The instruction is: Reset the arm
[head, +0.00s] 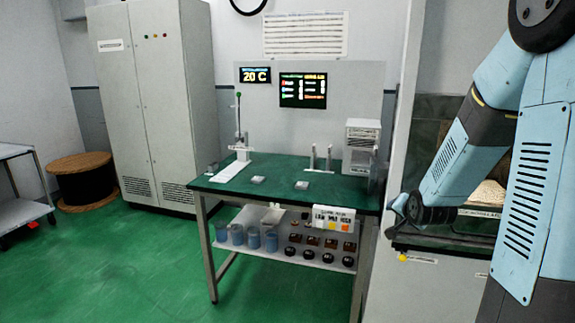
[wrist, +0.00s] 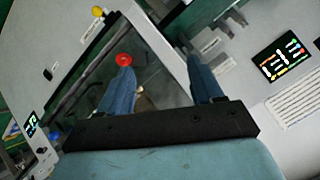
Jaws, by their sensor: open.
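My blue arm fills the right side of the head view, bent, with its lower end beside the right end of the green bench (head: 270,187). My gripper (wrist: 163,62) shows in the wrist view with two blue fingers spread apart and nothing held between them. A red round knob (wrist: 123,59) appears at the left fingertip; I cannot tell whether they touch. In the head view my gripper cannot be made out clearly.
A pale machine housing (head: 400,275) with a dark window stands close to my arm. The bench holds a lever stand (head: 239,130) and small fixtures; its lower shelf (head: 285,255) holds blue cylinders and dark parts. A cabinet (head: 150,100) and cable spool (head: 82,180) stand left. Green floor is clear.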

